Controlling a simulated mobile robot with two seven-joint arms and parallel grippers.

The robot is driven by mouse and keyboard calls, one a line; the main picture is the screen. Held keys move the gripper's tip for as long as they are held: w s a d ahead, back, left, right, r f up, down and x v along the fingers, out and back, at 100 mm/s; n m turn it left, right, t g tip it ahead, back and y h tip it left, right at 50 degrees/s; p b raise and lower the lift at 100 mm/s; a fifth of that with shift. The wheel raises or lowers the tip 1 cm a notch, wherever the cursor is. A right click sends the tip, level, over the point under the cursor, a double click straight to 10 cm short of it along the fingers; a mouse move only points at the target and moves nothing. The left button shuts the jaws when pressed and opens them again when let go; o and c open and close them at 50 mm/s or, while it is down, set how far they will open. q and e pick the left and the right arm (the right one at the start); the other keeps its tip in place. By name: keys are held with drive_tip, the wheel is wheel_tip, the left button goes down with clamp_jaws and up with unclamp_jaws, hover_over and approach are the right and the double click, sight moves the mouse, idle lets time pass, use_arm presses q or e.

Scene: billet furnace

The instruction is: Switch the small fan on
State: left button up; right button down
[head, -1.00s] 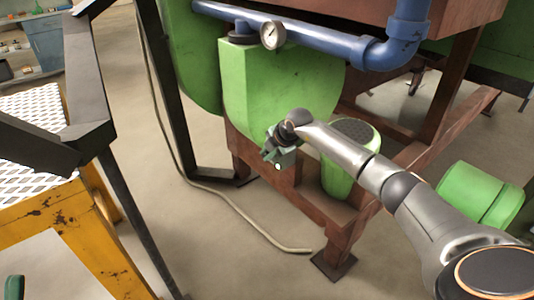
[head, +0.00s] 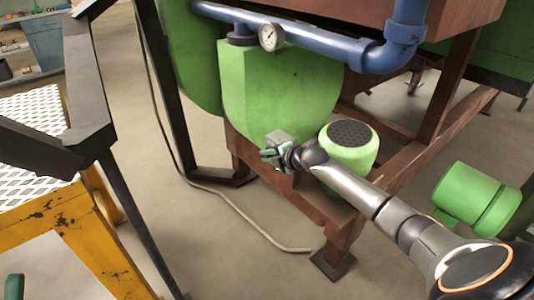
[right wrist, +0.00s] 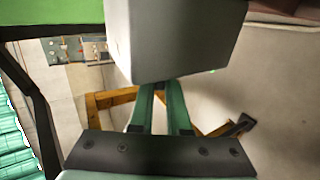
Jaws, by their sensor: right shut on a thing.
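The fan's green rounded housing (head: 270,90) stands on a red-brown frame, with a green motor (head: 348,150) under a dark vented cap beside it. A small grey box (head: 278,137), apparently the switch box, is at the housing's lower front. My right gripper (head: 275,155) is at this box, just below it in the head view. In the right wrist view the box (right wrist: 180,40) fills the top middle and hides the fingertips of my right gripper (right wrist: 163,90). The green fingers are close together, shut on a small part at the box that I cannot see.
A blue pipe (head: 310,35) with a round gauge (head: 271,37) runs above the housing. A yellow platform (head: 75,235) with a black rail (head: 90,85) stands at the left. A loose hose (head: 225,200) lies on the otherwise clear floor between.

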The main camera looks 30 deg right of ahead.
use_arm(q)
drive_tip(key=shift+a+r, duration=0.1)
use_arm(e)
drive_tip(key=c, duration=0.9)
unclamp_jaws()
use_arm(q)
drive_tip(key=w+a+f+n+g+y+p, duration=0.1)
drive_tip(key=w+f+n+g+y+p, duration=0.1)
drive_tip(key=w+f+n+y+p, duration=0.3)
wheel_tip(320, 180, down, 4)
drive_tip(key=w+n+y, duration=0.1)
drive_tip(key=y, duration=0.2)
drive_tip(key=shift+w+a+f+y, duration=0.15)
drive_tip(key=shift+w+a+y, duration=0.15)
drive_tip(key=shift+w, duration=0.05)
use_arm(e)
drive_tip(key=v, duration=1.2)
drive_tip(key=shift+s, duration=0.3)
